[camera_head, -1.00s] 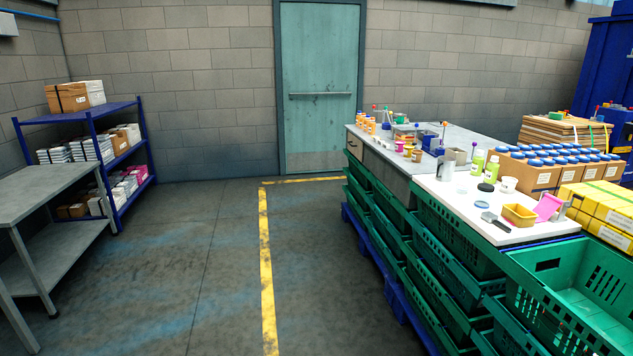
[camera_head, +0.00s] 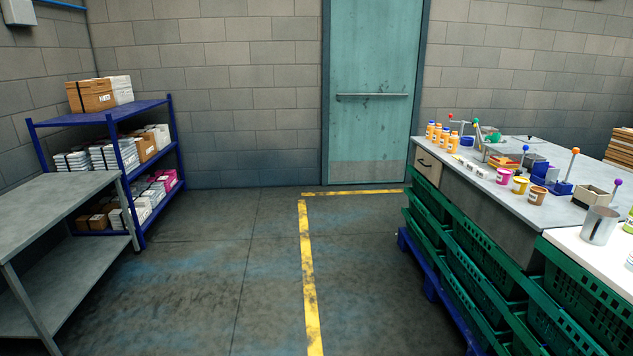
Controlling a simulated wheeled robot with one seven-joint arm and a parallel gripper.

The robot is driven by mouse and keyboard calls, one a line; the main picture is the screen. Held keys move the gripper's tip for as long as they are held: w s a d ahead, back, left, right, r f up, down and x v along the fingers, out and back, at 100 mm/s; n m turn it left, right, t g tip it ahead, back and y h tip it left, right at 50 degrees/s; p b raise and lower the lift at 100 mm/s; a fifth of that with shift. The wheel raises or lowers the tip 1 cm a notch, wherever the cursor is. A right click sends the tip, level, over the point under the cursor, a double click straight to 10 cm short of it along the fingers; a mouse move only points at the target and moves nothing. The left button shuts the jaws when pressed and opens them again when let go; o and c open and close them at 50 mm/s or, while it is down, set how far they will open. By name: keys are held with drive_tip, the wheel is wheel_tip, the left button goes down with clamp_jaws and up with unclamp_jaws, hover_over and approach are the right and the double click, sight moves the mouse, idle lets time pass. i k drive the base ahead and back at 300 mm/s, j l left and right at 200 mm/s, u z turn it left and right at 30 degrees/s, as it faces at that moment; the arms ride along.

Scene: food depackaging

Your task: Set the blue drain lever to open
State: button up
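Several small levers with ball knobs stand on the grey worktop (camera_head: 557,209) at the right. One has a blue base (camera_head: 562,188) and a stem with an orange knob (camera_head: 575,151). A blue block (camera_head: 540,173) is just left of it, near a thin stem with a blue knob (camera_head: 526,148). Another stem with a purple knob (camera_head: 617,181) rises by a small grey-beige box (camera_head: 592,196). I cannot tell which is the drain lever or how it is set. My gripper is not in view.
Orange-white bottles (camera_head: 437,134), small jars (camera_head: 520,185) and a metal cup (camera_head: 600,226) stand on top. A blue shelf (camera_head: 108,114) and grey table (camera_head: 60,207) are left. The floor between is clear.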

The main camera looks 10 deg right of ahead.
sight(525, 148)
drive_tip(key=i+j+z, duration=0.15)
drive_tip(key=i+z, duration=0.25)
drive_tip(key=i, duration=0.2)
drive_tip(key=i+j+z, duration=0.3)
drive_tip(key=i+z, duration=0.15)
drive_tip(key=i, duration=0.15)
drive_tip(key=i+j+z, duration=0.85)
drive_tip(key=j, duration=0.35)
drive_tip(key=i+l, duration=0.05)
